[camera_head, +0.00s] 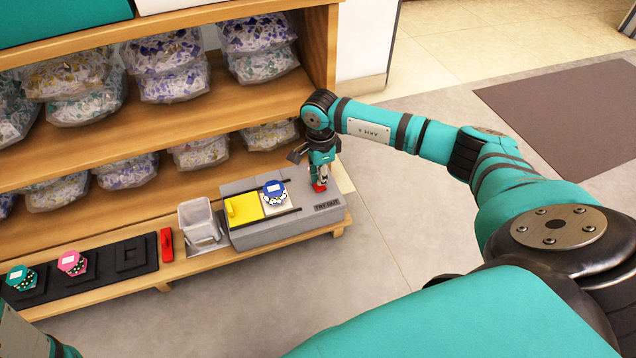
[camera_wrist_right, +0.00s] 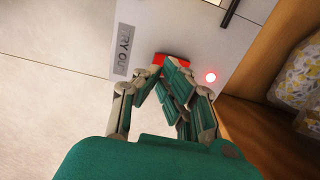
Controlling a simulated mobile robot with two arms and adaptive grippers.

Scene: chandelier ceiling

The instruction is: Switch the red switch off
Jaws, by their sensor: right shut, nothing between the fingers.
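The red switch (camera_head: 319,187) sits on the right end of a grey unit (camera_head: 262,238) marked "TRY OUT". It also shows in the right wrist view (camera_wrist_right: 172,62), partly hidden behind my fingers. My right gripper (camera_head: 321,180) is shut and empty, its fingertips right at the switch; whether they touch it I cannot tell. Which way the switch is set I cannot make out. My left gripper is not clearly visible.
The unit carries a yellow panel (camera_head: 243,209) and a blue-topped piece (camera_head: 275,191) on a white square. To its left stand a clear bin (camera_head: 199,218), a red object (camera_head: 166,244) and a black tray (camera_head: 105,282). Shelves with bagged goods (camera_head: 180,85) rise behind. The floor at right is open.

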